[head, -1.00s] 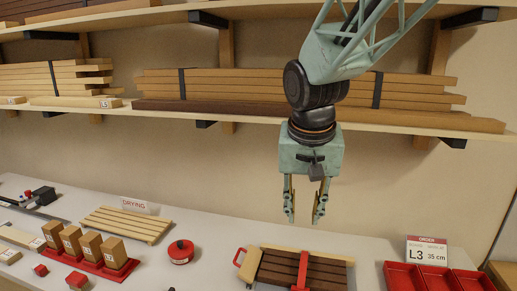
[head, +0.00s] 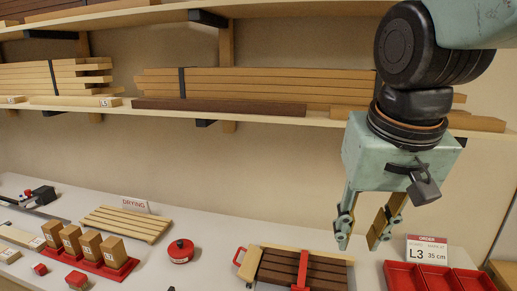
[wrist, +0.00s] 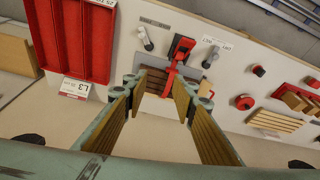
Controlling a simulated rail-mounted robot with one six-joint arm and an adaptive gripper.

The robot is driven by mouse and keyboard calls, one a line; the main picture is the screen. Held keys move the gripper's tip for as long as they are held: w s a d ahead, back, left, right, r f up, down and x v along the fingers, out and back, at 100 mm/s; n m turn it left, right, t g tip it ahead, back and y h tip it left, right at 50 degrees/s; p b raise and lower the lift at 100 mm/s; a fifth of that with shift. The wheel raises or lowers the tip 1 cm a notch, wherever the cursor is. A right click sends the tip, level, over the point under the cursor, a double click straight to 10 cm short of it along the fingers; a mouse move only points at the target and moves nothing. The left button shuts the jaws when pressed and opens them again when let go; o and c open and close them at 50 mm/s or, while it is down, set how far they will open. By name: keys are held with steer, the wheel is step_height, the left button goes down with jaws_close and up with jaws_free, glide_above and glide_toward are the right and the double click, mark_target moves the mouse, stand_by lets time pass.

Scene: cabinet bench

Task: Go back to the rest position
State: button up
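My gripper (head: 362,243) hangs in the air at the right of the head view, pointing down. It is above the bench, near the order sign and the red trays. Its two fingers are apart with nothing between them.
Dark slats sit in a clamp with a red bar (head: 302,270). Red trays (head: 405,275) and an order sign (head: 428,250) stand at the right. A drying rack (head: 125,224), a round red tin (head: 180,251) and wooden blocks (head: 90,246) stand left. Shelves (head: 250,116) with boards run behind.

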steer(key=s+d+n, duration=0.1)
steer(key=s+d, duration=0.1)
steer(key=s, duration=1.3)
steer(key=shift+s+d+f, duration=0.15)
steer(key=shift+d+f, duration=0.1)
steer(key=shift+d, duration=0.05)
stand_by(1.3)
